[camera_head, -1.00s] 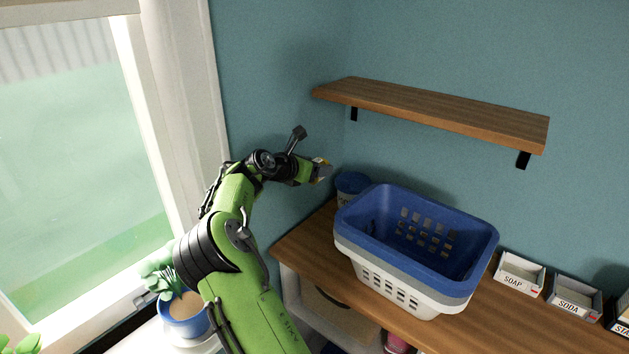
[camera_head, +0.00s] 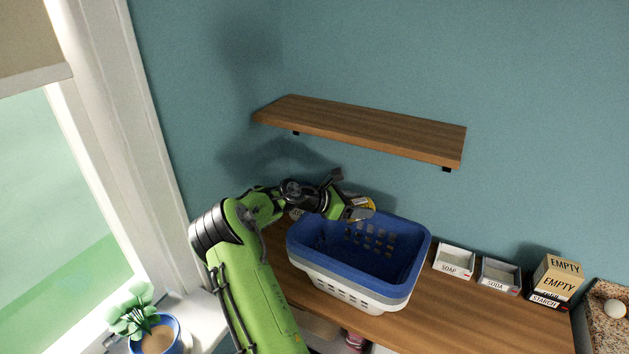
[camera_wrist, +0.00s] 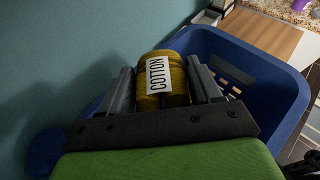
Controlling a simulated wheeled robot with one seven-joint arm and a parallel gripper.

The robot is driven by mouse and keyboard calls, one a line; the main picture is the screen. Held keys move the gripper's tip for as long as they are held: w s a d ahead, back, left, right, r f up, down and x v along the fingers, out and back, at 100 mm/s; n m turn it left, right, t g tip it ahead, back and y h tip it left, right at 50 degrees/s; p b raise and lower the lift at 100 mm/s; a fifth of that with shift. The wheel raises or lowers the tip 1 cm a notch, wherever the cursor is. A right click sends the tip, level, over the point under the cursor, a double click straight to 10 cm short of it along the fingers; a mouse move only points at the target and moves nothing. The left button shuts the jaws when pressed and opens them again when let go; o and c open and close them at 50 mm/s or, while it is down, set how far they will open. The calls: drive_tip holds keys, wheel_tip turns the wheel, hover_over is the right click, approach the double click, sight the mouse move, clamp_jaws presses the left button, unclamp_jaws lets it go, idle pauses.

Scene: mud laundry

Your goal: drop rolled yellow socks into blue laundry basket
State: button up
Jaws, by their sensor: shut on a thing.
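The rolled yellow socks (camera_wrist: 176,97) with a white "COTTON" label are between the two fingers of my gripper (camera_wrist: 165,92) in the wrist view. In the head view my gripper (camera_head: 358,209) is shut on the socks (camera_head: 367,203), over the back rim of the blue laundry basket (camera_head: 408,280). The blue basket is empty as far as I see and sits nested on a grey and a white basket on the wooden counter. In the wrist view the blue basket (camera_wrist: 290,85) lies beyond and below the socks.
A wooden wall shelf (camera_head: 360,130) is above and behind the basket. Trays marked SOAP (camera_head: 454,262) and SODA (camera_head: 499,275) and boxes (camera_head: 556,280) stand right on the counter (camera_head: 440,325). A potted plant (camera_head: 150,330) is at lower left.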

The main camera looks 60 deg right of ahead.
drive_tip(key=shift+s+r+m+g+y, duration=0.25)
drive_tip(key=shift+s+m+g+y, duration=0.05)
drive_tip(key=shift+s, duration=0.5)
drive_tip(key=shift+s+f, duration=0.2)
drive_tip(key=shift+f, duration=0.05)
wheel_tip(320, 180, down, 6)
drive_tip(key=b, duration=0.4)
drive_tip(key=o, duration=1.1)
drive_tip(key=shift+w, duration=0.1)
drive_tip(key=shift+o, duration=0.2)
drive_tip(key=v, duration=1.5)
drive_tip(key=shift+w+a, duration=0.25)
drive_tip(key=shift+a, duration=0.1)
